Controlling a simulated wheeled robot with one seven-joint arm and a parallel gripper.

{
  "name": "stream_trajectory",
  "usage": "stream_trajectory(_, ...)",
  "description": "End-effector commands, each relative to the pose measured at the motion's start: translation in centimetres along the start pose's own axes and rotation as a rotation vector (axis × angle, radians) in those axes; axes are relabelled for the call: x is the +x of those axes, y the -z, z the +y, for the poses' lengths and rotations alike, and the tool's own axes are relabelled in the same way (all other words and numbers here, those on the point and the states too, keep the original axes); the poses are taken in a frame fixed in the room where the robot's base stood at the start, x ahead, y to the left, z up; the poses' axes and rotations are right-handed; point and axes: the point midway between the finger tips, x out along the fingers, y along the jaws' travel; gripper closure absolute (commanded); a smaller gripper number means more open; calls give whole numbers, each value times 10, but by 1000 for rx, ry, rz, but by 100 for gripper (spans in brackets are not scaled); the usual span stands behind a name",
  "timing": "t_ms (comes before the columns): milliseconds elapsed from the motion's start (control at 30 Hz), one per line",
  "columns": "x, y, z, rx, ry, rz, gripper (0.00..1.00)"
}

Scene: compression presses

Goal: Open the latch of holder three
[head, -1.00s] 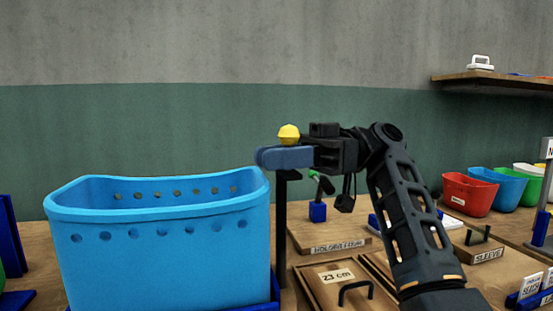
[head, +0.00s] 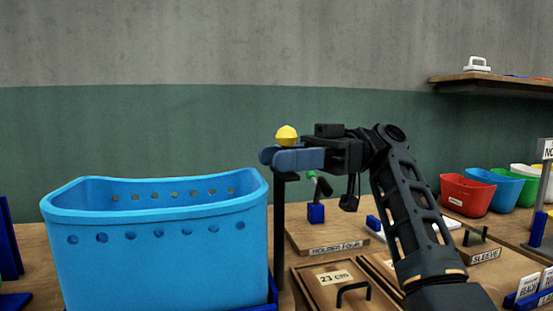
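My gripper (head: 284,157) has blue fingers and is seen side-on, level, at the middle of the head view. A yellow faceted knob (head: 286,135) shows just above the fingers. A black upright post (head: 280,230) runs down from just under them. I cannot tell whether the fingers touch the knob or post, or how wide they stand apart. No label for holder three is readable. The board labelled holder four (head: 337,247) lies behind to the right, bearing a blue block with a green-tipped black lever (head: 320,186).
A large blue bin (head: 165,250) stands close on the left. A wooden lid marked 23 cm (head: 320,290) with a black handle lies in front. A sleeve board (head: 486,255) and red bin (head: 467,195) are at right. A shelf (head: 500,86) is on the wall.

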Motion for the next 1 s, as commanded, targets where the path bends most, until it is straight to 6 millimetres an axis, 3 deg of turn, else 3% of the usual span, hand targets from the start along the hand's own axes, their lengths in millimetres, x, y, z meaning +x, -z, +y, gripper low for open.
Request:
stream_trajectory(200, -38, 0, 0, 1, -2, 1, 63)
stream_trajectory(400, -59, -1, 0, 1, 0, -1, 63)
stream_trajectory(1000, -63, -1, 0, 0, 1, 0, 63)
